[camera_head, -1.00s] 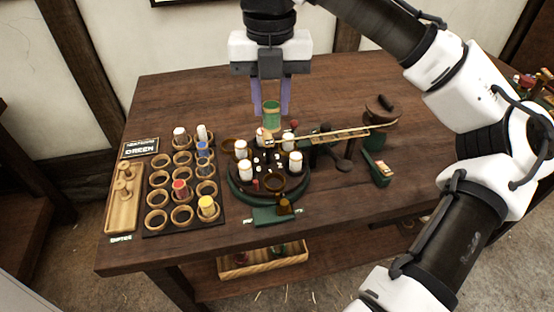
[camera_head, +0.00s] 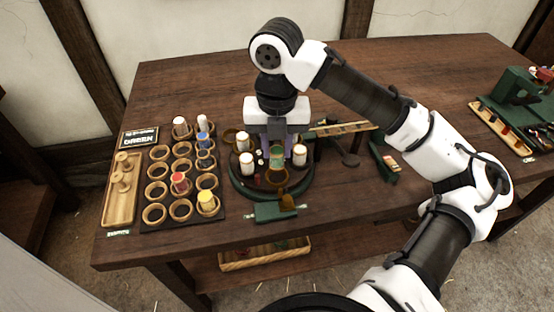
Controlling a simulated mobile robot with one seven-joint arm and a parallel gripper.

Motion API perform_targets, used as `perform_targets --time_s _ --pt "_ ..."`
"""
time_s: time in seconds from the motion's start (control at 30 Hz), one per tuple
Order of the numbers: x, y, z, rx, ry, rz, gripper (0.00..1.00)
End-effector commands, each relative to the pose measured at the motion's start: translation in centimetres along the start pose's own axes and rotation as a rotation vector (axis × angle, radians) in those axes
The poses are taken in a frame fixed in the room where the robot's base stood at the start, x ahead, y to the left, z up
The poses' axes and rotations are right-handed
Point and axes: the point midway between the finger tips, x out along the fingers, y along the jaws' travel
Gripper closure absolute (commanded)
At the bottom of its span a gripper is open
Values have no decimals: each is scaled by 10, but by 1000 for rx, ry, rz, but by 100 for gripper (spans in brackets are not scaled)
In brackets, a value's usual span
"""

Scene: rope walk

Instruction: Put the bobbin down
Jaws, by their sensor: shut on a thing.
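White bobbins stand on the turntable, one at the left (camera_head: 247,164) and one at the right (camera_head: 299,156). The gripper hides the back of the turntable.
At the left a dark rack of wooden rings (camera_head: 182,211) holds white, blue, red and yellow bobbins. A wooden tray (camera_head: 119,204) with empty spools lies beside it, near a sign (camera_head: 139,138) reading "GREEN".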

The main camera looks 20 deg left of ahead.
Motion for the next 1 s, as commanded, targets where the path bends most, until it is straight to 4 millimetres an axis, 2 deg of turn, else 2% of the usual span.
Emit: perform_targets --time_s 0.23,0.43,0.8,0.83,0.97,1.0 --pt "19 -1 0 1 0 0 94" --pt "45 0 0 -1 1 0 94" --pt "50 0 0 -1 0 0 94" --pt "49 0 0 -1 -1 -1 69" --pt "49 0 0 -1 -1 -1 52" --pt "49 0 0 -1 -1 -1 51"
